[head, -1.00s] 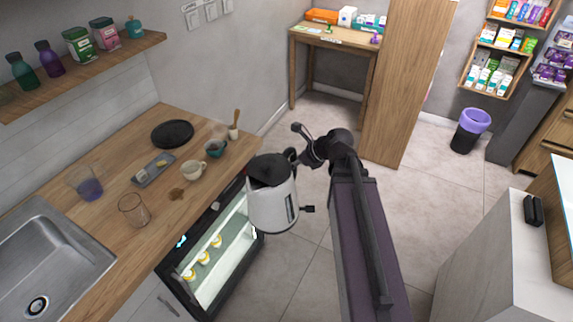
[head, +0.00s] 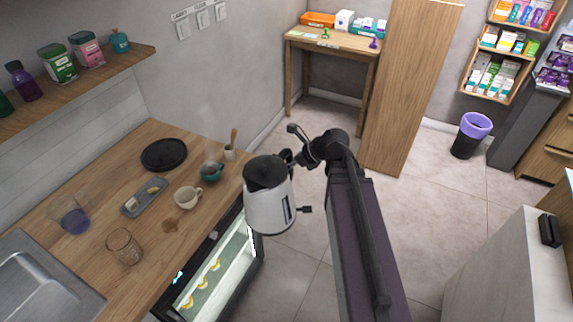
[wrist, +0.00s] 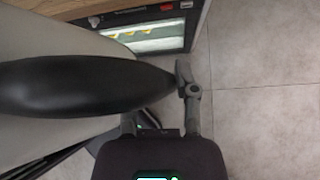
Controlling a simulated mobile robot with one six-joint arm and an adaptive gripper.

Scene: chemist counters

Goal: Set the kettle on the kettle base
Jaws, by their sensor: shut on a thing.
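The white kettle (head: 268,207) with a black lid hangs upright in the air in the head view, in front of the counter's right edge and the lit fridge. My gripper (head: 291,158) is shut on the kettle's black handle, at the kettle's upper right. In the wrist view the black handle (wrist: 85,87) fills the left side, with the gripper (wrist: 185,85) fingers at its right end. A flat round black disc (head: 164,155), which looks like the kettle base, lies on the back of the wooden counter, apart from the kettle.
Glasses (head: 124,247) and a sink are nearer. A shelf (head: 90,80) with jars hangs above.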

